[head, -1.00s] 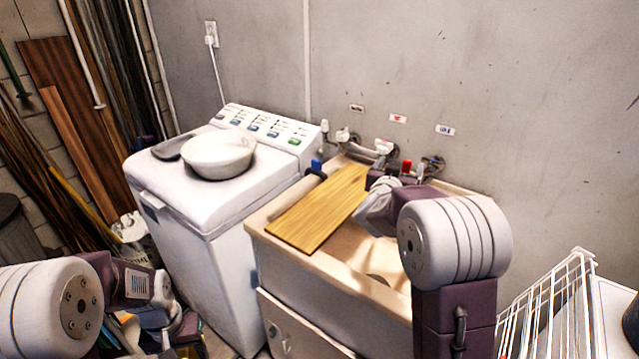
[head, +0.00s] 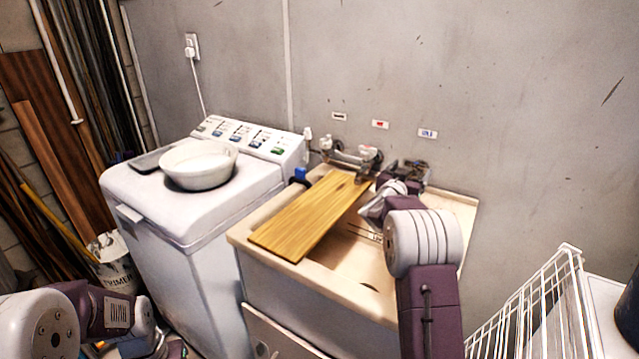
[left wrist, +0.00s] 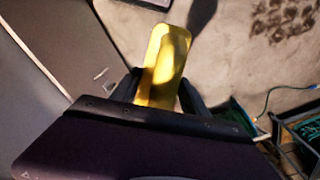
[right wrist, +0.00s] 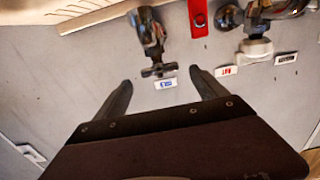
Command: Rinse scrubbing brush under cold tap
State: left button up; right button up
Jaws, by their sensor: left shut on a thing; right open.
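My left gripper (left wrist: 160,90) is shut on a flat yellow object (left wrist: 163,60), apparently the scrubbing brush; no bristles show. In the head view my left arm is low at the left, and its fingertips are not visible. My right gripper (right wrist: 158,88) is open and empty. Between and beyond its fingers is a metal tap with a cross handle (right wrist: 157,70), beside the blue label (right wrist: 166,83). The blue label also shows on the wall in the head view (head: 427,133). My right wrist partly hides this tap there. The sink (head: 350,278) lies below.
A wooden board (head: 310,218) lies across the sink's left side. A white washing machine (head: 165,225) with a white basin (head: 199,166) on it stands left. A white wire rack (head: 535,310) is at lower right. Other taps (head: 350,155) stand near the red label (head: 380,125).

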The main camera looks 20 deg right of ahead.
aim_at(416, 168)
pick_arm(q)
jog(key=shift+r, duration=0.2)
pick_arm(e)
jog(key=x, duration=0.4)
jog(key=shift+c, duration=0.3)
jog(key=c, duration=1.3)
jog(key=n+t+y+b, duration=0.1)
jog(key=b, duration=0.3)
jog(key=n+t+y+b, duration=0.2)
jog(key=b, duration=0.3)
jog(key=shift+s+d+f, duration=0.15)
jog(key=shift+f, duration=0.05)
jog(key=shift+r+n+t+y+b, duration=0.2)
jog(key=shift+n+t+y+b, duration=0.1)
jog(key=shift+y+b, duration=0.25)
pick_arm(q)
notch_tip(416, 168, down, 10)
jog(key=shift+f, duration=0.15)
pick_arm(e)
jog(key=shift+r, duration=0.1)
